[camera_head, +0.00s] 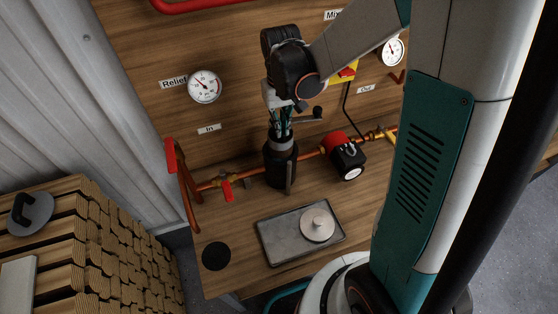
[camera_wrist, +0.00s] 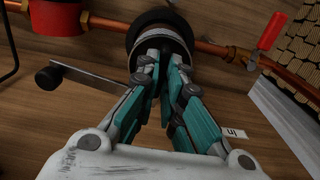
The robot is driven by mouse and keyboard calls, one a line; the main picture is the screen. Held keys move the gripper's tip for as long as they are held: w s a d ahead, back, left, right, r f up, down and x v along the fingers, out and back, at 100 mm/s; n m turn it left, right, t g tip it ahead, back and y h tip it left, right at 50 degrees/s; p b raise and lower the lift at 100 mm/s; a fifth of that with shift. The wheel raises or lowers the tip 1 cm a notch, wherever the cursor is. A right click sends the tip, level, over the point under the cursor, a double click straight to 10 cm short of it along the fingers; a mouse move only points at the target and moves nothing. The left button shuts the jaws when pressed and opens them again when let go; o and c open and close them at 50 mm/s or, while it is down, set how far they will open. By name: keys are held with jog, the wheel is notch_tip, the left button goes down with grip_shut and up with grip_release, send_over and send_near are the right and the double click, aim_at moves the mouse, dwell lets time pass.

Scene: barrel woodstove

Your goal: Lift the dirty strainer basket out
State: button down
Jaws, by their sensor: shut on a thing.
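The black strainer housing (camera_head: 281,170) stands upright in the copper pipe line. A grey metallic band shows at its top, and it also shows in the wrist view (camera_wrist: 160,38). My gripper (camera_head: 281,131) points down at the housing's open top. In the wrist view my gripper's fingertips (camera_wrist: 165,55) are close together at the mouth. They are shut on the strainer basket, which is mostly hidden by the fingers and housing. I cannot tell how far the basket stands out of the housing.
A grey tray (camera_head: 276,243) on the bench holds a round metal lid (camera_head: 318,224). A black round pad (camera_head: 216,256) lies left of it. A red-and-black pump (camera_head: 346,156) is close on the right; a red valve handle (camera_head: 227,191) is on the left. A crank with a black knob (camera_wrist: 48,77) sticks out beside my gripper.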

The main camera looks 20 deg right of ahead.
jog(key=shift+r+p, duration=0.95)
jog(key=shift+r, duration=0.55)
